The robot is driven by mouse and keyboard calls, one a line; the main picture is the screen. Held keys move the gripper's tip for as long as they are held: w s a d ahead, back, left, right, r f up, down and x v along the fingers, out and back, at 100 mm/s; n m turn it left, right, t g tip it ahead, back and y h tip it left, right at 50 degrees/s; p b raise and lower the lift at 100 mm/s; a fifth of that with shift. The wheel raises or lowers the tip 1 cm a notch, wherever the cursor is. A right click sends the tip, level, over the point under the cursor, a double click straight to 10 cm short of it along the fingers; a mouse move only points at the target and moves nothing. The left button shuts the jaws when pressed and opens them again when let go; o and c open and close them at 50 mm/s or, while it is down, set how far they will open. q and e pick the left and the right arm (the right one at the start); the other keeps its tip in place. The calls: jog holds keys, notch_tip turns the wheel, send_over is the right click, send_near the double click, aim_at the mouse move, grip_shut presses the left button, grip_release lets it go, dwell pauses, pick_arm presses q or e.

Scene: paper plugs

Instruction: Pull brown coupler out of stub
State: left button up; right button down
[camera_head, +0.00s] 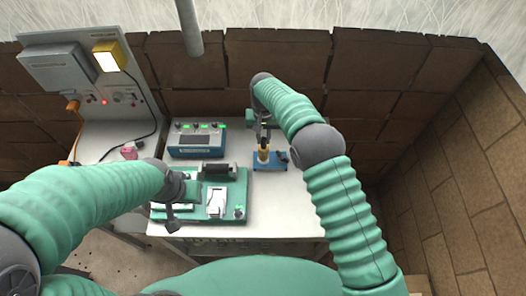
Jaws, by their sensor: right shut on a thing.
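The brown coupler (263,154) stands upright, tan-brown, at a small blue stand (272,164) on the white table, which I take to hold the stub. The stub itself is too small to make out. My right gripper (263,142) comes down from above and is shut on the coupler's upper part. I cannot tell how deep the coupler sits. My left gripper (173,222) hangs over the front left of the green board, apart from the coupler. Its fingers are too small and dark to tell open from shut.
A green board (228,208) with a white switch lies at the table's front. A blue instrument box (196,139) stands behind it. A grey panel (75,72) with an orange plug, a yellow lamp and black cable is at left. The table (285,210) is bare at front right.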

jog(key=shift+r+p, duration=0.6)
jog(key=shift+r, duration=0.55)
jog(key=shift+r+p, duration=1)
jog(key=shift+r, duration=0.55)
